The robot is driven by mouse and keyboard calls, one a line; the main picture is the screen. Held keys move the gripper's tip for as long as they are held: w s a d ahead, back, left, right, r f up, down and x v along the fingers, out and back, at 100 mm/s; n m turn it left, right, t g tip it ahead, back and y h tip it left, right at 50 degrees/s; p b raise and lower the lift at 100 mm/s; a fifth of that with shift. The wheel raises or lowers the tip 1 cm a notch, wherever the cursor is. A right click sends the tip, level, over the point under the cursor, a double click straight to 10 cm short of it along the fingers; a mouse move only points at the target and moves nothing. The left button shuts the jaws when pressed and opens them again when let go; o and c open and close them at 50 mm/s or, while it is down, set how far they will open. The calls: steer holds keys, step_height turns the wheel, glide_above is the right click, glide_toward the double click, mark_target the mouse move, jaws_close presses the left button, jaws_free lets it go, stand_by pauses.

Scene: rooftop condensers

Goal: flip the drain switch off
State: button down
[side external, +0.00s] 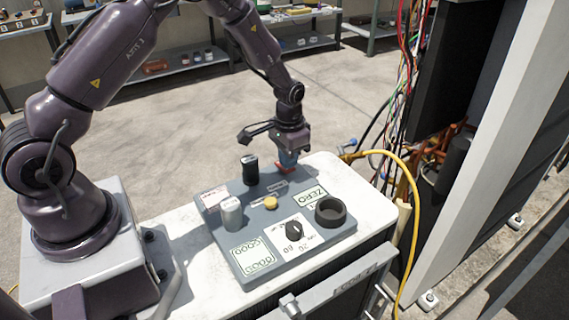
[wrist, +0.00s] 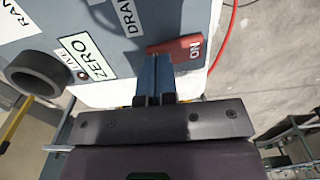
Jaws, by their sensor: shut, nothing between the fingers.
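The drain switch is a red rocker (wrist: 190,47) marked ON, upside down in the wrist view, beside a white DRAIN label (wrist: 130,16). In the side view a small red part of it (side external: 283,170) shows at the far edge of the grey-blue control panel (side external: 262,219). My gripper (wrist: 157,58) has its blue fingers shut together and empty. In the wrist view the fingertips overlap the left end of the rocker; I cannot tell whether they touch it. In the side view my gripper (side external: 287,164) points down right at the switch, hiding part of it.
The panel also carries a black knob (side external: 250,170), a grey cylinder (side external: 231,214), a yellow button (side external: 271,203), a dial (side external: 293,230) and a black ring (side external: 330,211). A yellow cable (side external: 413,190) and loose wires hang at the right beside an open cabinet.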

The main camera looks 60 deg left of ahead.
steer(key=shift+f, duration=0.5)
steer(key=shift+r, duration=3.55)
steer(key=s+d+r+t, duration=0.2)
steer(key=s+d+r, duration=0.1)
steer(key=s+r, duration=0.8)
steer(key=s+d+r+t, duration=0.3)
steer(key=s+d+r, duration=0.1)
steer(key=s+r, duration=0.8)
steer(key=shift+d+t, duration=0.2)
steer(key=shift+t, duration=0.1)
